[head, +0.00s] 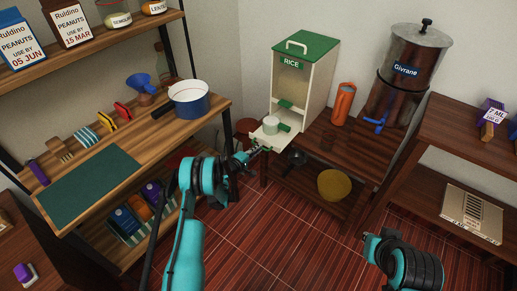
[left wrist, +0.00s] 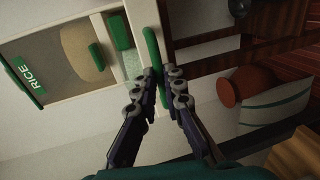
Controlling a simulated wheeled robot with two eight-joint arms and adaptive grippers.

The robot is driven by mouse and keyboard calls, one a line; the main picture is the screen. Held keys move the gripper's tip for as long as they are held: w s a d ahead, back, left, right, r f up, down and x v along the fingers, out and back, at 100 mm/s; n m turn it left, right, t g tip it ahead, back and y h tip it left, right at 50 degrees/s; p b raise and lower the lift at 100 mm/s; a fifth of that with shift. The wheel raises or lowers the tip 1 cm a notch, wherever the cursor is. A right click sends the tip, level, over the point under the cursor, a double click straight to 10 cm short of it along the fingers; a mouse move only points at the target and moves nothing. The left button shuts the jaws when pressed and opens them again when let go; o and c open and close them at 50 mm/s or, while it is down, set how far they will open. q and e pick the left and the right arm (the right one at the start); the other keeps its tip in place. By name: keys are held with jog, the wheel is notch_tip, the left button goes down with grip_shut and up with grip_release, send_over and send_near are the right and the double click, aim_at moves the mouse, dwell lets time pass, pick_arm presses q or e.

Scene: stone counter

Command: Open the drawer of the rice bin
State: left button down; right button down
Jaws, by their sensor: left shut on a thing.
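The rice bin (head: 309,92) is a white box with a green lid and a RICE label, standing on a low wooden shelf. Its white drawer (head: 266,139) juts out from the bottom front, and a white cup (head: 271,125) shows at it. In the left wrist view the green drawer handle (left wrist: 152,48) runs between my left fingertips. My left gripper (head: 256,148) is shut on that handle, also seen in the left wrist view (left wrist: 158,78). My right gripper (head: 368,238) is low at the right, away from the bin; its fingers are too small to judge.
A metal Givrane dispenser (head: 405,72) with a blue tap and an orange bottle (head: 343,104) stand right of the bin. A pan (head: 297,157) and a yellow round thing (head: 334,186) are on the lower shelf. A wooden rack (head: 75,165) stands left. The floor in front is clear.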

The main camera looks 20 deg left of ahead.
pick_arm(q)
jog(key=shift+s, duration=0.25)
jog(key=c, duration=1.9)
grip_release()
